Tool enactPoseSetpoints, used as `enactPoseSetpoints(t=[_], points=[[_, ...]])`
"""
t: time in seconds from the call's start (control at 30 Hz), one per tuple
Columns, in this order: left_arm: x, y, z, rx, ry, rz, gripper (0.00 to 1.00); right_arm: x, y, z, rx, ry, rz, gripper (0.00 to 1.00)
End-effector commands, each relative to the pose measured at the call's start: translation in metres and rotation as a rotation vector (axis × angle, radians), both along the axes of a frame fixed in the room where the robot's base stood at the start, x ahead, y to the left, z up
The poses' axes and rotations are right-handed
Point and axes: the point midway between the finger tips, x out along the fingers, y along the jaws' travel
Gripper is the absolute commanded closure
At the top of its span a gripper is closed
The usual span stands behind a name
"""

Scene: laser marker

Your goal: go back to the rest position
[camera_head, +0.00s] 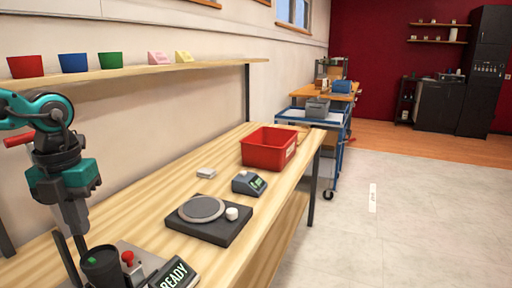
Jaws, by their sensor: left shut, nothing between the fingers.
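My left gripper (78,230) hangs down from the teal and grey arm at the left edge. It is shut and empty, above the wooden workbench (145,215) near its left end. Below it and slightly to the right is a dark cup-like part (101,266) with a green spot on top. The lower part of this station is cut off by the picture edge. My right gripper is not in view.
On the bench stand a black device with a round plate (203,210), a small grey display unit (249,183), a white block (206,173) and a red bin (269,149). A shelf (150,70) with coloured cups runs above. Floor at right is clear.

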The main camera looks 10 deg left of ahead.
Motion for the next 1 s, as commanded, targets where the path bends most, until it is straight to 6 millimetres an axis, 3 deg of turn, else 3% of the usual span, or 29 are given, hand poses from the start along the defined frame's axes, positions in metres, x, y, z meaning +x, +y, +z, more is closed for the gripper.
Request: enactPoseSetpoints(t=[0.47,0.57,0.93,1.0], points=[[0.000,0.000,0.011,0.000,0.000,0.000,1.00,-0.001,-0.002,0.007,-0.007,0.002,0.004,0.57],[0.000,0.000,0.027,0.000,0.000,0.000,1.00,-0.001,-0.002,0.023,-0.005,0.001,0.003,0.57],[0.000,0.000,0.123,0.000,0.000,0.000,1.00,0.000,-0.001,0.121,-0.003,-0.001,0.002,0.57],[-0.001,0.000,0.106,-0.001,0.003,0.000,1.00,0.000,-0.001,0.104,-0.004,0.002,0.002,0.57]])
